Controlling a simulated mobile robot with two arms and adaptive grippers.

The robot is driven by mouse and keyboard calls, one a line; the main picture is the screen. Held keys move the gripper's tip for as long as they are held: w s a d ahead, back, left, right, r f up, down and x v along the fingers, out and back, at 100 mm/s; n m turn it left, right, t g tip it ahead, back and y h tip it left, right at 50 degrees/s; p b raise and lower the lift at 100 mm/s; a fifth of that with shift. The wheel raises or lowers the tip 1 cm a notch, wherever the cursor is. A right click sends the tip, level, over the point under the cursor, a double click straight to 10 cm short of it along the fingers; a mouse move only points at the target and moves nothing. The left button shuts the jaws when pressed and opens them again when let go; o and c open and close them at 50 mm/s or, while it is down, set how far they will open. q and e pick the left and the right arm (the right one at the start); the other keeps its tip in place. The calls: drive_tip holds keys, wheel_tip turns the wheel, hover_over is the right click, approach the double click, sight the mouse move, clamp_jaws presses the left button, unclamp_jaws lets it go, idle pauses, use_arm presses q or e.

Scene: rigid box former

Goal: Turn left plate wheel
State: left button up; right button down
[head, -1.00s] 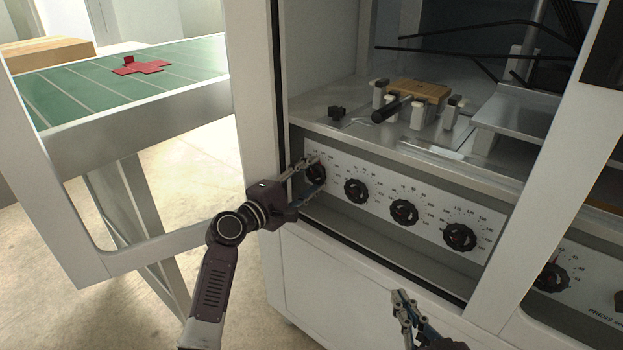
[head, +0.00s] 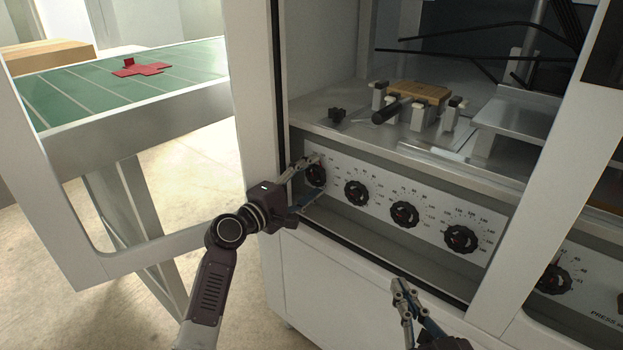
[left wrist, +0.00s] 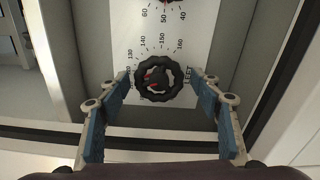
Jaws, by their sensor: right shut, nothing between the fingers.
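The left plate wheel (head: 316,174) is a black scalloped hand wheel at the left end of a white scale panel. In the left wrist view, this wheel (left wrist: 170,90) has red marks near its hub and LEFT printed beside it. My left gripper (head: 320,177) is open at the wheel, one finger above it and one below. In the left wrist view, the fingertips of my left gripper (left wrist: 161,77) flank the wheel with a gap on both sides. My right gripper (head: 402,286) is shut and empty at the lower middle, away from the panel.
More black wheels (head: 357,193) sit along the panel to the right. A metal deck with a brown block (head: 420,93) and a black handle (head: 391,111) lies above. White frame posts (head: 252,100) border the opening. A green table (head: 90,90) holds a red cross-shaped piece (head: 145,70).

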use_arm(q)
drive_tip(key=v, duration=1.2)
drive_tip(key=shift+c, duration=0.4)
